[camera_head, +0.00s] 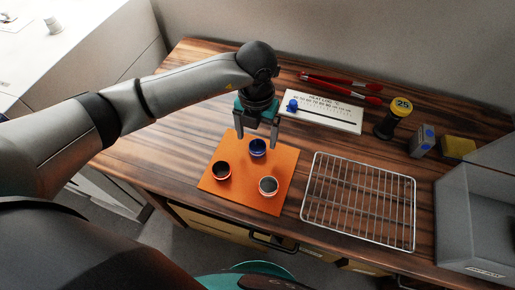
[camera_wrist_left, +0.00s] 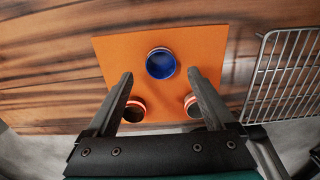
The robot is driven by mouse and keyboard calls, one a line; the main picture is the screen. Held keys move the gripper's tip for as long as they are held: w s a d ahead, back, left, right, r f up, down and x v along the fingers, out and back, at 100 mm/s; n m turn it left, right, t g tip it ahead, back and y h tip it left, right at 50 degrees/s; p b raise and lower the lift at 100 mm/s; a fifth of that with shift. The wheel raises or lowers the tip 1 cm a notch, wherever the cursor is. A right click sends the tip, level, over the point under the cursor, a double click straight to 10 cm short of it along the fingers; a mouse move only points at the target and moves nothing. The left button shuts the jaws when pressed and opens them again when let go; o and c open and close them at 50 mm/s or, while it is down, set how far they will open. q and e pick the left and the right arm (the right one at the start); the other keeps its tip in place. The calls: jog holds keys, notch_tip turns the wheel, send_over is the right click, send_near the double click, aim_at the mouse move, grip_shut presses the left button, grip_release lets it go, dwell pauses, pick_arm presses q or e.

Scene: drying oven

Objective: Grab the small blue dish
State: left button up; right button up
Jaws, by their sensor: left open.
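The small blue dish (camera_head: 257,149) stands upright at the back of an orange mat (camera_head: 241,195) on the wooden table. In the left wrist view the blue dish (camera_wrist_left: 161,64) lies ahead of the fingertips, roughly centred between them. My left gripper (camera_head: 257,139) is open and empty, pointing down over the back of the mat close to the blue dish. Its two fingers also show in the left wrist view (camera_wrist_left: 161,77). I cannot tell the exact height of the fingertips above the dish. My right gripper is not in view.
A wire rack (camera_head: 360,200) lies to the right.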

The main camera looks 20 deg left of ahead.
aim_at(257, 143)
pick_arm(q)
notch_tip(257, 143, down, 3)
jog(key=shift+w+b, duration=0.1)
jog(key=shift+b, duration=0.25)
jog(key=shift+f, duration=0.5)
grip_shut()
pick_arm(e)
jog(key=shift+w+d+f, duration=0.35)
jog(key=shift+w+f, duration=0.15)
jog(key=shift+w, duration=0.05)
